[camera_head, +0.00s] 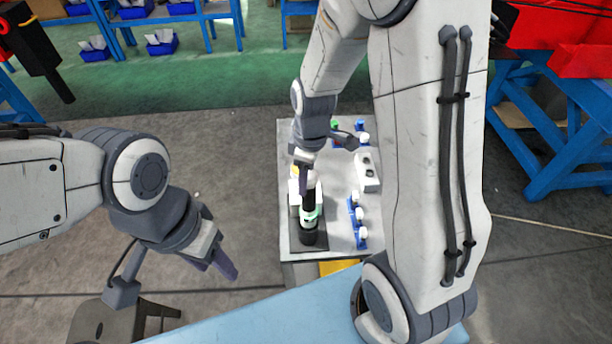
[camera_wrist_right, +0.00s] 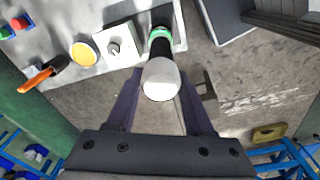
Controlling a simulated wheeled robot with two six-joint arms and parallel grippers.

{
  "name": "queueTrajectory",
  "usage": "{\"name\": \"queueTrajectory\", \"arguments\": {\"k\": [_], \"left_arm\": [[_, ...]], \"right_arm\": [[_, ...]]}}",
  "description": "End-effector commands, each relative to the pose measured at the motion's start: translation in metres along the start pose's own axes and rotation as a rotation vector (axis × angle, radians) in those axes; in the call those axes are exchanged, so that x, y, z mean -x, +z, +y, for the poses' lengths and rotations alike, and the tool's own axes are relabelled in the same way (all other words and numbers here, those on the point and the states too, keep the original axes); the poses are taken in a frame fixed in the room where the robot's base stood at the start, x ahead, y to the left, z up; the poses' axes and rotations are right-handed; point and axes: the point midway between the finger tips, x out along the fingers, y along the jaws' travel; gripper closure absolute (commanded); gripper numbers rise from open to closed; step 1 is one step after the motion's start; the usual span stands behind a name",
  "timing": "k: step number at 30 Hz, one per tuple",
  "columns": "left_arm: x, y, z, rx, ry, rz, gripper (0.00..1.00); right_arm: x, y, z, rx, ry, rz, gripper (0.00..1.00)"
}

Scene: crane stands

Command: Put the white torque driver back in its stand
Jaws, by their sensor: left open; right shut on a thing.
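The torque driver has a white rounded cap, a dark body and a green ring; the cap (camera_wrist_right: 161,80) is near the middle of the right wrist view. In the head view its green ring (camera_head: 311,215) shows near the front left of the grey bench. My right gripper (camera_head: 305,184) is shut on the driver; its fingers flank the dark body (camera_wrist_right: 160,50). The driver's lower end is over a dark patch (camera_head: 297,243); I cannot tell whether it touches it. My left gripper (camera_head: 224,268) is open and empty, left of the bench.
A white block (camera_wrist_right: 119,46) with a round fitting, a yellow disc (camera_wrist_right: 84,53) and an orange-handled tool (camera_wrist_right: 42,77) are on the bench (camera_head: 338,205). Blue holders with white tops (camera_head: 361,234) stand at its right. Floor is clear left of the bench.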

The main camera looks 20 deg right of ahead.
Motion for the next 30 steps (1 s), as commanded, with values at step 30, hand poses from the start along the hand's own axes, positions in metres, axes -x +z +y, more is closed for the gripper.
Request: {"name": "queueTrajectory", "arguments": {"k": [30], "left_arm": [[-0.030, 0.002, -0.002, 0.003, 0.000, 0.000, 0.50]], "right_arm": [[-0.036, 0.002, 0.000, 0.000, 0.002, 0.002, 1.00]]}}
